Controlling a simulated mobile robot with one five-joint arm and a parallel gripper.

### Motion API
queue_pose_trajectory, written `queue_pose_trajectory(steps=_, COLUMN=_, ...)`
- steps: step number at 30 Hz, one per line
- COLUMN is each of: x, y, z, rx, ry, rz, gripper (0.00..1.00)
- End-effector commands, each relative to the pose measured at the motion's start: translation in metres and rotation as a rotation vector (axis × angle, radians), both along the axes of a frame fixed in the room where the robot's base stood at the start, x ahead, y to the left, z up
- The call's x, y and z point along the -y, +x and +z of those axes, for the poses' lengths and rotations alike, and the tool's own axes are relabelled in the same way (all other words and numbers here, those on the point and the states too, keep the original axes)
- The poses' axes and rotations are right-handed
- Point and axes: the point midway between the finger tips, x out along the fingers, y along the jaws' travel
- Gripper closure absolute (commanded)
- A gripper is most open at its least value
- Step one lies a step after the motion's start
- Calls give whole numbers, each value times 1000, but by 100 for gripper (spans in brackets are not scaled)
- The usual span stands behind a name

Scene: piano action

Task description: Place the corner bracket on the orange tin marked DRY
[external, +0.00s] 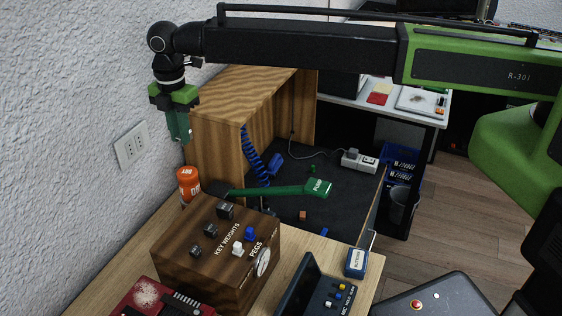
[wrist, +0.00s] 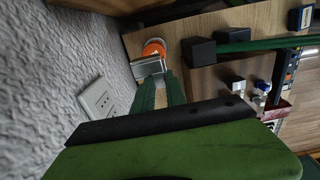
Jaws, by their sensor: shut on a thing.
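My gripper (external: 180,132) points down at the upper left, above the orange tin (external: 188,184) and apart from it. The tin stands upright on the wooden table near the wall; its marking is too small to read fully. In the wrist view my green fingers (wrist: 160,88) are shut on a grey metal piece, which appears to be the corner bracket (wrist: 148,67). The bracket shows at the fingertips, in front of the tin (wrist: 154,47), and hides part of it. In the external view the bracket is hard to make out.
A wooden block (external: 175,245) labelled KEY WEIGHTS and PEGS stands in front of the tin. A green PUMP lever (external: 290,190) lies to its right. A wooden cabinet (external: 217,130) rises behind. The wall with an outlet (external: 131,146) is close on the left.

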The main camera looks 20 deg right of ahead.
Motion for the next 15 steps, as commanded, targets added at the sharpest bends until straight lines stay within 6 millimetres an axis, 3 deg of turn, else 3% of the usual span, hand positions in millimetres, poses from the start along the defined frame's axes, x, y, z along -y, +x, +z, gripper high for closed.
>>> queue_pose_trajectory(steps=4, x=1, y=0, z=-18, rx=0, ry=0, rz=1, gripper=100)
queue_pose_trajectory(steps=10, x=1, y=0, z=-62, rx=1, ry=1, rz=1, gripper=100)
queue_pose_trajectory(steps=15, x=1, y=0, z=-64, rx=1, ry=1, rz=1, gripper=100)
